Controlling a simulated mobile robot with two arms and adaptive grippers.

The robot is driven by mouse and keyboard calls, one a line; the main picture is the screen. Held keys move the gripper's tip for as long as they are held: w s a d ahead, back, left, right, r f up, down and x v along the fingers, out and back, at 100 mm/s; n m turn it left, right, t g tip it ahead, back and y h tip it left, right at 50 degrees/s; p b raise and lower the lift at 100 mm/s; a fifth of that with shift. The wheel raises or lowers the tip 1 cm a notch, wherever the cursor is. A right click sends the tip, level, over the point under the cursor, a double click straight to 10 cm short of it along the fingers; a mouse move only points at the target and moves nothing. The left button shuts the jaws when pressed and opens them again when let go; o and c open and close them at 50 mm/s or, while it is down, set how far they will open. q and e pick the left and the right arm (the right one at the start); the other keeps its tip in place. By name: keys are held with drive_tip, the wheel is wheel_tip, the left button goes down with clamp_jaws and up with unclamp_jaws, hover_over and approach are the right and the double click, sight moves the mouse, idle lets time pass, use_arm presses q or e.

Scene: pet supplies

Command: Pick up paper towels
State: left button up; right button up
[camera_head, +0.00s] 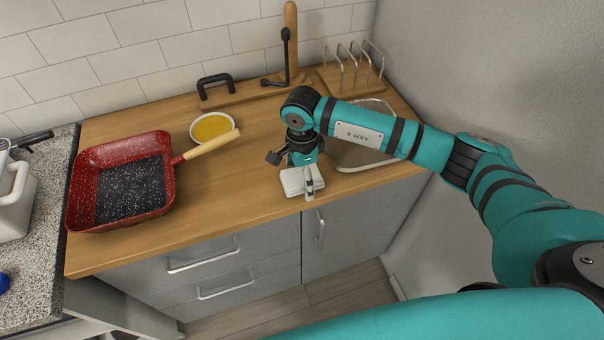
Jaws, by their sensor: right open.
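A small white folded stack, which looks like the paper towels (294,182), lies at the front edge of the wooden counter, in the middle of the head view. My right gripper (291,171) points down right at the stack, with its jaws open. One finger shows at the left behind the stack, and the other is against or just over its front right part. I cannot tell whether the fingers touch it. The gripper body hides the back of the stack. My left gripper is not in view.
A red speckled square pan (122,187) with a wooden handle stands on the left of the counter (215,208). A bowl with yellow content (212,128) is behind the handle. A sink (356,152) is under my right arm. A rack (353,67) stands at the back right, near the wall.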

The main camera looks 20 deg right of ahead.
sight(302, 175)
drive_tip(key=shift+f, duration=0.1)
drive_tip(key=shift+c, duration=0.2)
drive_tip(key=c, duration=0.9)
drive_tip(key=shift+c, duration=0.3)
drive_tip(key=shift+w+r+b, duration=0.1)
drive_tip(key=shift+r+b, duration=0.4)
drive_tip(key=shift+r, duration=0.15)
wheel_tip(302, 175, up, 2)
drive_tip(key=shift+r+b, duration=0.15)
drive_tip(key=shift+b, duration=0.6)
drive_tip(key=s+a+b, duration=0.2)
drive_tip(key=s+a, duration=0.2)
drive_tip(key=a, duration=0.2)
drive_tip(key=s+a+r+b, duration=0.1)
drive_tip(key=s+a+b, duration=0.1)
drive_tip(key=s+a, duration=0.3)
drive_tip(key=shift+a+r+b, duration=0.25)
drive_tip(key=shift+a+b, duration=0.1)
drive_tip(key=shift+a, duration=0.85)
